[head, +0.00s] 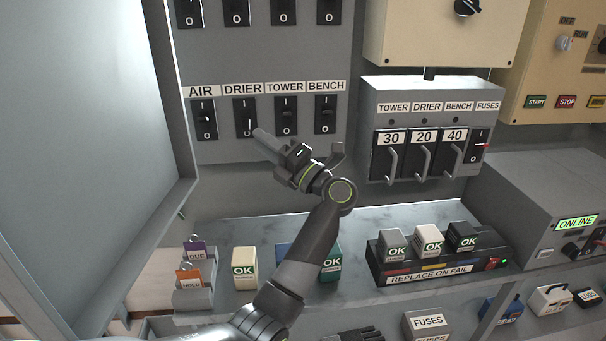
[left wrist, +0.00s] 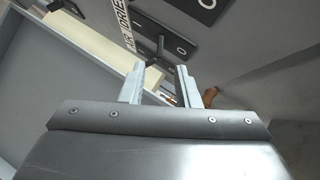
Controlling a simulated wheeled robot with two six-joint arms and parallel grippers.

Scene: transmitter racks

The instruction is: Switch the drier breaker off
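The DRIER breaker (head: 245,117) is a black toggle switch in the lower row of the grey wall panel, between AIR and TOWER. My left gripper (head: 262,136) points up and left at it, with its fingertips just below and right of the switch. In the left wrist view, the gripper's two pale fingers (left wrist: 160,72) stand apart with nothing held between them. A dark breaker lever (left wrist: 158,47) shows just beyond the gap, by the AIR and DRIER labels. I see no contact. The lever's exact setting is hard to tell. My right gripper does not clearly show.
AIR (head: 204,120), TOWER (head: 286,116) and BENCH (head: 325,114) breakers flank it closely. An open grey cabinet door (head: 90,120) stands at the left. A fuse box (head: 430,95) with handles is at the right. The shelf below holds several blocks and a REPLACE ON FAIL tray (head: 430,276).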

